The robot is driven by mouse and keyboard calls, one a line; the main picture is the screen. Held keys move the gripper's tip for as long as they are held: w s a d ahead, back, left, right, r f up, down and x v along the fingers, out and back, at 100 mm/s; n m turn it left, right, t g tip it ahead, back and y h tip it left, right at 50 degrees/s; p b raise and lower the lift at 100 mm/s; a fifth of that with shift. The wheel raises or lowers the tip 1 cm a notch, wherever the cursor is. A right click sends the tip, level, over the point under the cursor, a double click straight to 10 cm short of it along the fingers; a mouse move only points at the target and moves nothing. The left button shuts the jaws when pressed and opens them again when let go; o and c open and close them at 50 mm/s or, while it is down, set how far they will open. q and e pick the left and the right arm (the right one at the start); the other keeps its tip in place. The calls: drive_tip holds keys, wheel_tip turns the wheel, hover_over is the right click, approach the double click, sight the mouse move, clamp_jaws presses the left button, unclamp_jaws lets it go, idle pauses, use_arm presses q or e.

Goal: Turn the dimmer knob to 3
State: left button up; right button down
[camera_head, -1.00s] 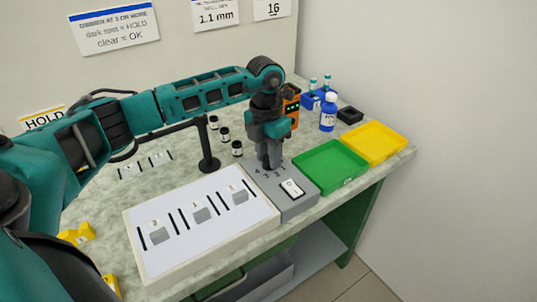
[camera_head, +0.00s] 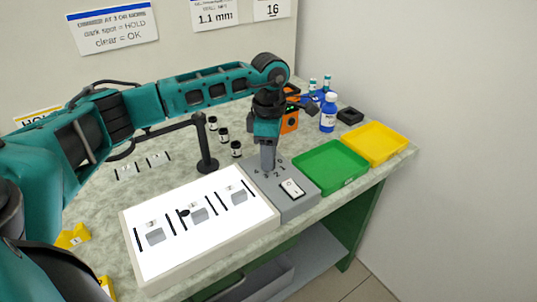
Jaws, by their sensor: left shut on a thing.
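My left gripper (camera_head: 267,165) points down over the back part of the grey control box (camera_head: 293,207). It is shut on the dimmer knob, which its fingers hide almost fully. Small numbers show on the box around the fingertips, but I cannot tell which one the knob points at. A white rocker switch (camera_head: 292,188) sits in front of the knob on the same box. The light panel (camera_head: 175,247) to the left glows bright white, with several black bars and grey blocks on it. A small dark spot shows near its middle block. My right gripper is not in view.
A green tray (camera_head: 330,183) and a yellow tray (camera_head: 403,154) stand right of the box. A black post (camera_head: 206,150) with an arm stands behind the panel, near small black-capped vials (camera_head: 236,149). A blue bottle (camera_head: 328,113) and an orange device (camera_head: 290,121) stand at the back.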

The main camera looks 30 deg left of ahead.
use_arm(q)
drive_tip(key=shift+r+m, duration=0.1)
drive_tip(key=shift+m, duration=1.6)
drive_tip(key=o, duration=1)
drive_tip(key=shift+o, duration=0.2)
wheel_tip(320, 180, up, 13)
drive_tip(key=shift+w, duration=0.35)
